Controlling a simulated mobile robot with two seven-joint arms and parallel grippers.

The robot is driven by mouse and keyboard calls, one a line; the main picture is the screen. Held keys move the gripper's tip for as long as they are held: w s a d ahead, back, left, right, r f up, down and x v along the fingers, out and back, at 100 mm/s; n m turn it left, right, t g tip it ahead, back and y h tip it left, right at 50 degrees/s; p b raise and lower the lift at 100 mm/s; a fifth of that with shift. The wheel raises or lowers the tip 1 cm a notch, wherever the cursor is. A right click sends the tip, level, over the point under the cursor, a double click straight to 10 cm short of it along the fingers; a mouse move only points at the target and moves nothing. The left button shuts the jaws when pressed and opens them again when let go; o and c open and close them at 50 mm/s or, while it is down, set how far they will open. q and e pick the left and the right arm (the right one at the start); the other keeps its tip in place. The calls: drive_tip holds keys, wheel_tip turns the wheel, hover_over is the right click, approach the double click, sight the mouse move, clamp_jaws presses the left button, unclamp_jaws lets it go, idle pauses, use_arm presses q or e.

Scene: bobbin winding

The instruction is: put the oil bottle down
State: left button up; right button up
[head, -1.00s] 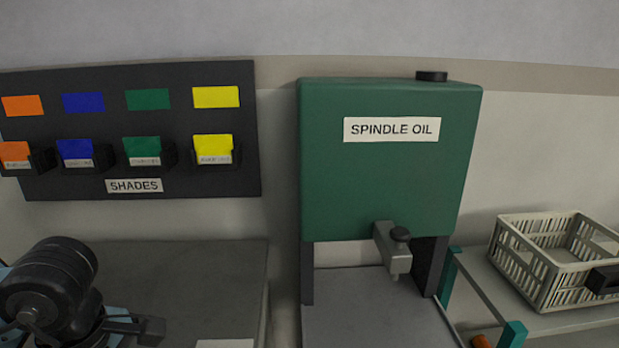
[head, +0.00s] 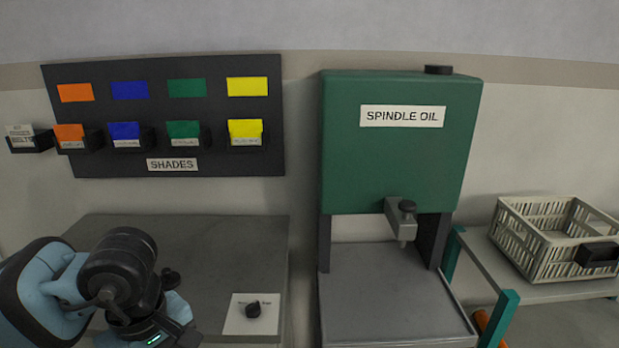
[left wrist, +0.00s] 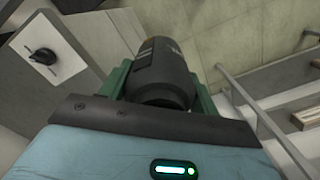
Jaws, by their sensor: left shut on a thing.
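My left gripper (left wrist: 163,90) is shut on the oil bottle (left wrist: 165,72), a dark grey, rounded cylinder between its two green fingers in the left wrist view. Faint pale lettering shows on the bottle's side. The bottle is clear of the floor and bench surfaces seen behind it, though its far end cannot be judged well. In the head view my left arm is at the lower left in front of the grey bench (head: 225,240); its fingers and the bottle cannot be made out there. My right gripper is not in view.
A green spindle oil tank (head: 400,155) with a tap (head: 402,222) stands above a bare grey tray (head: 385,295). A white plate with a black knob (head: 254,310) is on the bench front. A shades board (head: 215,163) hangs behind. A cream crate (head: 545,250) stands right.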

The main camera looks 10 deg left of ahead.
use_arm(q)
drive_tip(key=m, duration=0.1)
drive_tip(key=d+m, duration=0.1)
drive_tip(key=m, duration=0.1)
drive_tip(key=shift+w+d+p, duration=0.3)
drive_tip(key=d+m, duration=0.1)
drive_tip(key=m, duration=0.2)
drive_tip(key=w+d+f+m+p, duration=0.1)
drive_tip(key=d+m, duration=0.1)
drive_tip(key=m, duration=0.1)
drive_tip(key=w+d+f+m, duration=0.1)
drive_tip(key=m, duration=0.2)
drive_tip(key=shift+w+d+m+p, duration=0.15)
drive_tip(key=shift+d+m+p, duration=0.05)
drive_tip(key=shift+m+p, duration=0.2)
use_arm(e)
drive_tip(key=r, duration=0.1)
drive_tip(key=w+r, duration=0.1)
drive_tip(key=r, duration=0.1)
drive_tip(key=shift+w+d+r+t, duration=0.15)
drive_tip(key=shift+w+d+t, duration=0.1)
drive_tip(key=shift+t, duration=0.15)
use_arm(q)
drive_tip(key=shift+r, duration=0.1)
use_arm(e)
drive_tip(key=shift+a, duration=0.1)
